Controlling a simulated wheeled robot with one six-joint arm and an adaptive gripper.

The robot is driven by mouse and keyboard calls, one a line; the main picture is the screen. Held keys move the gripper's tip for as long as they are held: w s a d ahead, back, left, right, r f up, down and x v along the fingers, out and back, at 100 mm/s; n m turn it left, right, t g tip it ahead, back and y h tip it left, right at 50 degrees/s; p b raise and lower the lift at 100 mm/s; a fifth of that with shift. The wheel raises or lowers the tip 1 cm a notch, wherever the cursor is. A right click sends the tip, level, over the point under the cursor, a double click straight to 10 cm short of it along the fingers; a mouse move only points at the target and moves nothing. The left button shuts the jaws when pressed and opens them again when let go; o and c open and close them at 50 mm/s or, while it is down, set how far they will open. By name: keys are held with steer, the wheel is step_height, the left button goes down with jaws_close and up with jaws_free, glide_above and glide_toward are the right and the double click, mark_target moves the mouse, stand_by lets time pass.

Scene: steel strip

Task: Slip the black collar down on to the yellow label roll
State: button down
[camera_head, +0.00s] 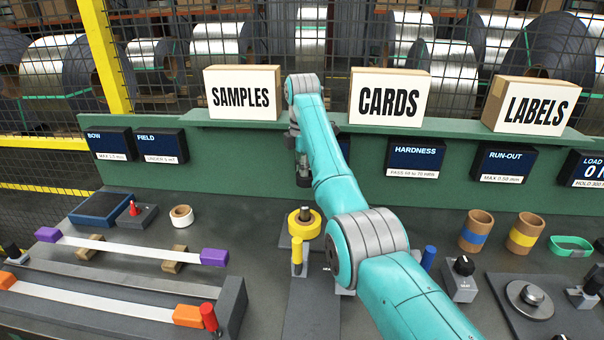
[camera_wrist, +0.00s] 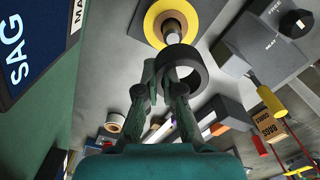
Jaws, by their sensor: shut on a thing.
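The yellow label roll (camera_head: 296,228) stands upright on the bench below my gripper (camera_head: 303,172), around a grey spindle (camera_head: 305,213). In the wrist view the roll (camera_wrist: 152,22) lies at top centre, its brown core around the spindle (camera_wrist: 171,32). The black collar (camera_wrist: 198,66) is a thick ring, and my gripper (camera_wrist: 160,72) is shut on its left wall. The collar appears held above the bench, overlapping the spindle's near end in the wrist view. Whether it touches the spindle I cannot tell. In the head view, the collar is hard to tell from the dark fingers.
A yellow cylinder (camera_head: 297,255) stands close in front of the roll. Two brown rolls, one with a blue band (camera_head: 474,236) and one with a yellow band (camera_head: 523,238), stand at right. A white tape roll (camera_head: 181,215) is at left. The green back panel (camera_head: 240,165) rises behind.

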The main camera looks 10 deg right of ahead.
steer(key=shift+f, duration=2.9)
steer(key=shift+f, duration=0.95)
steer(key=c, duration=1.2)
jaws_free()
steer(key=shift+c, duration=0.2)
step_height(320, 180, up, 8)
steer(key=shift+f, duration=0.25)
